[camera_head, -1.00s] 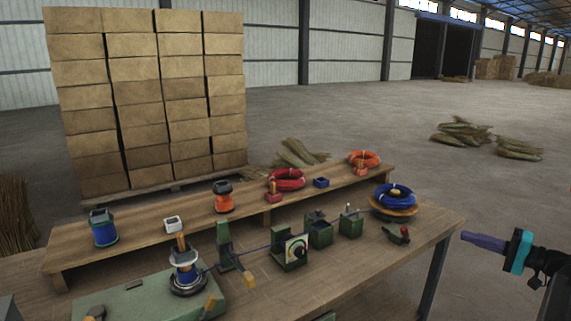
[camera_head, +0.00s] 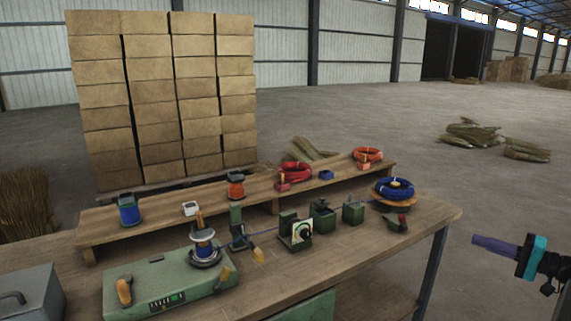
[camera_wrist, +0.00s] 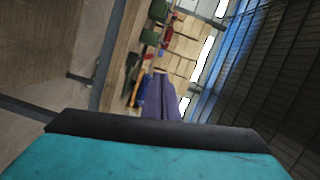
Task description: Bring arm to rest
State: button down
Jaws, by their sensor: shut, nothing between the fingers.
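My gripper (camera_head: 482,242) is at the right side of the head view, beyond the table's right end and clear of it. Its purple fingers are together, with nothing between them, and point left toward the table. In the wrist view the shut purple fingers (camera_wrist: 160,98) show in the middle, above the black and teal gripper body. The workbench (camera_head: 350,262) stands to the left of my gripper, with a gap of open floor between them.
The bench holds a green winding machine (camera_head: 165,284), green guide blocks (camera_head: 322,219), a blue coil (camera_head: 395,190) and a raised shelf (camera_head: 150,222) with red and orange coils. A grey box (camera_head: 30,295) is at lower left. Stacked cartons (camera_head: 160,100) stand behind. Floor at right is open.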

jog(key=w+a+f+g+p, duration=0.2)
jog(key=w+a+f+g, duration=0.15)
jog(key=a+f, duration=1.25)
jog(key=s+a+f+g+h+p, duration=0.1)
jog(key=s+a+f+g, duration=0.2)
jog(key=a+f, duration=0.55)
jog(key=s+a+f+g+h, duration=0.1)
jog(key=s+a+f+g, duration=0.2)
jog(key=a+f, duration=0.55)
jog(key=s+a+f+n+g+h+p, duration=0.2)
jog(key=s+a+f+g+h, duration=0.3)
jog(key=s+f, duration=0.55)
jog(key=s+a+f+n+g+h+p, duration=0.1)
jog(key=s+a+f+n+g, duration=0.2)
jog(key=s+a+f, duration=0.7)
jog(key=s+d+n+h+p, duration=0.1)
jog(key=s+d+n+h, duration=0.1)
jog(key=s, duration=1.1)
jog(key=shift+d+r+n+g+h, duration=0.35)
jog(key=shift+d+g+h, duration=0.1)
jog(key=shift+d+h, duration=0.35)
